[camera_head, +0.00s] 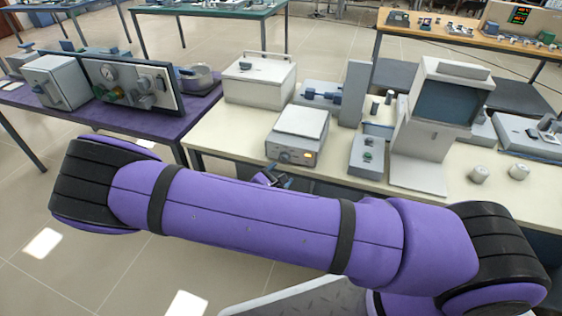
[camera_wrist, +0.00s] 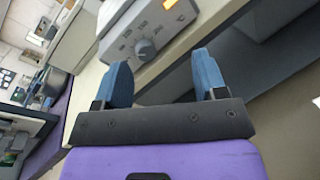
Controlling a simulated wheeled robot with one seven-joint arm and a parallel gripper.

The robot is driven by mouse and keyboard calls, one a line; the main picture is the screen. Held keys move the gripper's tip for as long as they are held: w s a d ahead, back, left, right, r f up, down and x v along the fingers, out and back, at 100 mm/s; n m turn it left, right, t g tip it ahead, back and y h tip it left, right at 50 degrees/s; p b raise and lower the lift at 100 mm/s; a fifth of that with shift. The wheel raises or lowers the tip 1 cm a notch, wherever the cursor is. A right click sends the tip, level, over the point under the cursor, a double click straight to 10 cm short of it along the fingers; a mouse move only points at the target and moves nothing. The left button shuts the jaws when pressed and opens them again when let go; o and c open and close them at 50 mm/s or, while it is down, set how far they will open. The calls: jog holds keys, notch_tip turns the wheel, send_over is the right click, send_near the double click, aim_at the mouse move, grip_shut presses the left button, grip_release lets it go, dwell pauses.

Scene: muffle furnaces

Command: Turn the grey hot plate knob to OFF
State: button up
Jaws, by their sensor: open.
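The hot plate (camera_head: 299,127) is a grey-white box with a flat top, standing near the front edge of the cream table. Its front panel holds a grey round knob (camera_head: 285,157) and a lit orange display (camera_head: 309,155). In the wrist view the knob (camera_wrist: 145,49) shows between and beyond the two blue fingertips, with the orange light (camera_wrist: 169,4) above it. My gripper (camera_wrist: 171,82) is open and empty, its fingers spread to either side of the knob's line and apart from it. In the head view my gripper (camera_head: 272,180) is mostly hidden behind my purple arm.
A muffle furnace (camera_head: 432,120) with its door down stands right of the hot plate, beside a small control box (camera_head: 367,156). A white box with a handle (camera_head: 259,79) stands behind left. The cream table's front edge (camera_head: 225,152) lies close to my gripper.

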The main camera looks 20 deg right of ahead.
aim_at(283, 160)
notch_tip(283, 160, down, 5)
jog(key=w+a+n+t+y, duration=0.2)
jog(key=n+t, duration=0.2)
jog(key=n, duration=0.1)
jog(key=x, duration=1)
jog(key=shift+w+d, duration=0.1)
jog(key=shift+w, duration=0.15)
jog(key=c, duration=0.9)
